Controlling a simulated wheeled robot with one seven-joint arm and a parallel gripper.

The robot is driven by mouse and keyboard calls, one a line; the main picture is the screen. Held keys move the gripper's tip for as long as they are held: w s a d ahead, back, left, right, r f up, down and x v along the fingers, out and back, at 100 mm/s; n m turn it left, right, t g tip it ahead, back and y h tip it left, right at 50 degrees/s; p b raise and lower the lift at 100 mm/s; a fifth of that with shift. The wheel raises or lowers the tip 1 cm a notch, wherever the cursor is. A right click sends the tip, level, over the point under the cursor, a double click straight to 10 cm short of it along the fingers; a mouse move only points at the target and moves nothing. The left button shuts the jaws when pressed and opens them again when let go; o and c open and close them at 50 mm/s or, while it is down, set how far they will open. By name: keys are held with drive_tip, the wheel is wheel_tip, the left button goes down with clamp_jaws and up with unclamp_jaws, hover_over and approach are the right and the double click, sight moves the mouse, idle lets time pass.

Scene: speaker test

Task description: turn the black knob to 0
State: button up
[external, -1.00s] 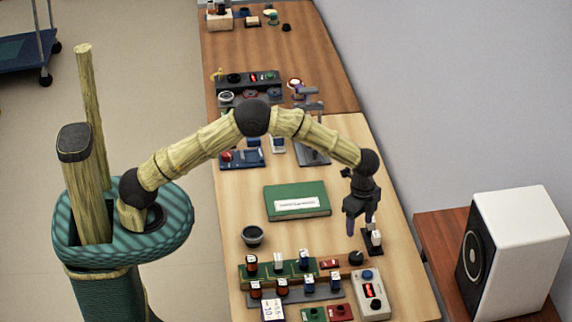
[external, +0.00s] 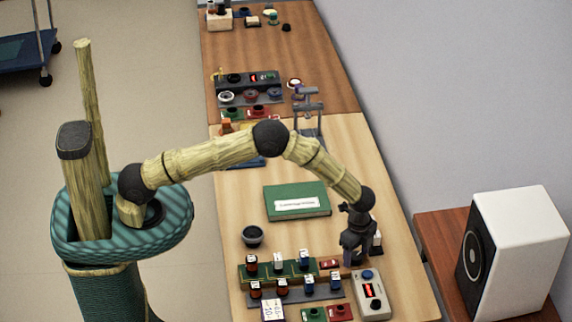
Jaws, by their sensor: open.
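My gripper (external: 354,262) points down at the right end of the front group of parts, just behind a white box. Its jaws are open. The white box (external: 371,303) has a red lit display and a blue button on top. No scale or 0 mark for the knob can be read in this view.
A green rail (external: 243,280) and a grey rail hold several small parts left of my gripper. A white speaker (external: 515,255) stands on a side table at right.

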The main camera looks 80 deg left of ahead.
drive_tip(key=shift+c, duration=0.2)
drive_tip(key=c, duration=0.9)
drive_tip(key=shift+n, duration=0.4)
drive_tip(key=shift+n+b, duration=0.5)
drive_tip(key=shift+n, duration=0.7)
drive_tip(key=shift+n+b, duration=0.3)
drive_tip(key=shift+n, duration=1.4)
drive_tip(key=shift+r, duration=0.1)
drive_tip(key=o, duration=0.9)
